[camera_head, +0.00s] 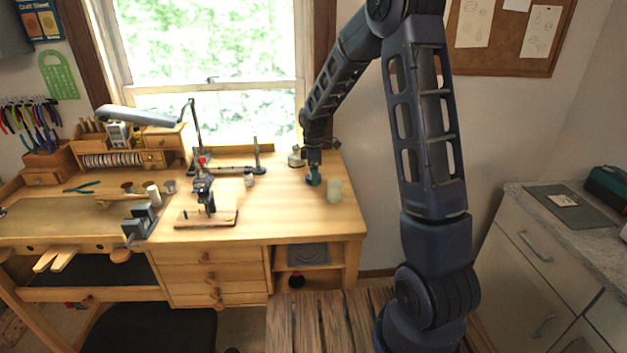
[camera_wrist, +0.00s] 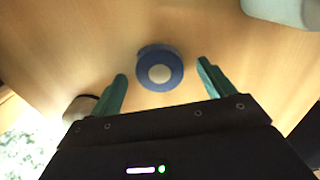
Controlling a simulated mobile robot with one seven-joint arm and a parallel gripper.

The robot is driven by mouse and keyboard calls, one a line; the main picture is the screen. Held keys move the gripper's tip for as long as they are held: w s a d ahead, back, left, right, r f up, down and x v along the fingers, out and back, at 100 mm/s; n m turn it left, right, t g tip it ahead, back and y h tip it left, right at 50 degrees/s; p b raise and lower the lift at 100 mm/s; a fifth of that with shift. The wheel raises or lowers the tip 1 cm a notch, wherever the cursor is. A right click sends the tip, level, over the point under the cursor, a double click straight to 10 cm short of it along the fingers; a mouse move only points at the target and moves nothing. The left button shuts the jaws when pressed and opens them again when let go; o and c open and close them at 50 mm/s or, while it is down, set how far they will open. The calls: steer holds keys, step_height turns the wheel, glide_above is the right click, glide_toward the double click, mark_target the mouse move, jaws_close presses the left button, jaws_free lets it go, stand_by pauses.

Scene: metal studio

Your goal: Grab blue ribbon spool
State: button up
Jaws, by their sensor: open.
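The blue ribbon spool (camera_wrist: 172,80) lies on the wooden desktop in the wrist view, a round blue rim around a pale centre. My gripper (camera_wrist: 163,76) is open above it, with one teal finger to the left of the spool and one to the right. The spool appears between the fingertips, with bare wood showing on both sides, and nothing is held. In the head view my gripper (camera_head: 313,178) is low over the right part of the desk. I cannot pick the spool out clearly there.
A pale greenish jar (camera_head: 334,191) stands just right of my gripper; a pale rounded object (camera_wrist: 283,10) shows at the wrist view's top right. A small metal container (camera_head: 296,158) stands behind on the left. The wooden desk (camera_head: 290,215) is clear in front.

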steer(key=shift+f, duration=0.25)
steer(key=c, duration=1.1)
steer(key=shift+o, duration=0.2)
